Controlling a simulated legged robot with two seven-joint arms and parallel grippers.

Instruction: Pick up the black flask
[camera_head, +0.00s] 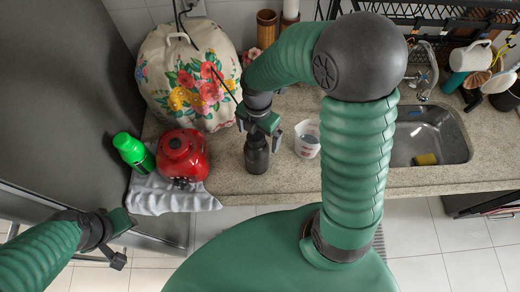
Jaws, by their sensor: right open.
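The black flask (256,158) stands upright on the counter near its front edge, left of a white measuring cup. My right gripper (260,130) is open, directly above and over the top of the flask, with its fingers apart. The upper part of the flask is hidden by the gripper, and I cannot tell whether they touch. My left gripper (118,240) is low at the left, in front of the counter and far from the flask; its finger opening is not clear.
A red pot-like appliance (182,155) and a green bottle (133,150) stand left of the flask, by a grey cloth (165,195). A floral-covered appliance (190,80) is behind. The measuring cup (308,140) is close on the right. A sink (425,135) lies farther right.

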